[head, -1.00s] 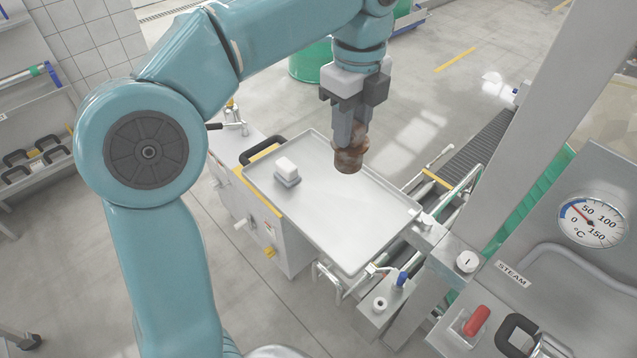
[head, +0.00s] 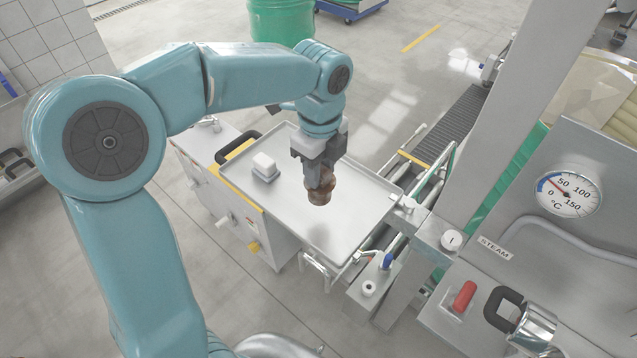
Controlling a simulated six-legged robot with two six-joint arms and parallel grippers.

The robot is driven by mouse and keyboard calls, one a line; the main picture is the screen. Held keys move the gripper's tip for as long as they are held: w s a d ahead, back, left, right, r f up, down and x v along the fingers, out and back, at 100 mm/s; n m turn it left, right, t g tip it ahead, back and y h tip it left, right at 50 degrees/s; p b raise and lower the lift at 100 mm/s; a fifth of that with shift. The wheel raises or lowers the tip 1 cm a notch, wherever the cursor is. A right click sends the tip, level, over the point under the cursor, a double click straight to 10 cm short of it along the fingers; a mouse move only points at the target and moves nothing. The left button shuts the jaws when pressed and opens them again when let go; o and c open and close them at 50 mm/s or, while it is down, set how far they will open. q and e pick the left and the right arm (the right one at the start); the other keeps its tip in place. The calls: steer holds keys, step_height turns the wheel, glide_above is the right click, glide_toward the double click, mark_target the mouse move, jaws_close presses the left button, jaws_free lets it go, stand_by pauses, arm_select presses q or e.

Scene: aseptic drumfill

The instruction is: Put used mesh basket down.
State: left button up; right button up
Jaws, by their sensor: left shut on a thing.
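The used mesh basket (head: 320,192) is a small brown, round piece in the head view. My left gripper (head: 319,175) points down and is shut on its upper part. The basket hangs over the silver tray (head: 325,234), right of the tray's middle. I cannot tell whether its bottom touches the tray or is a little above it. My right gripper is not in view.
A small white block on a grey base (head: 264,166) stands at the tray's far left. The tray has a raised rim. A steel post (head: 500,120) and a panel with a temperature gauge (head: 568,191) stand to the right. A green drum (head: 281,22) is behind.

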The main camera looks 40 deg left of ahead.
arm_select(q)
step_height(320, 180, down, 5)
stand_by(0.3)
steer(key=shift+f, duration=0.15)
steer(key=o, duration=1.1)
step_height(320, 180, up, 12)
steer(key=shift+r, duration=0.2)
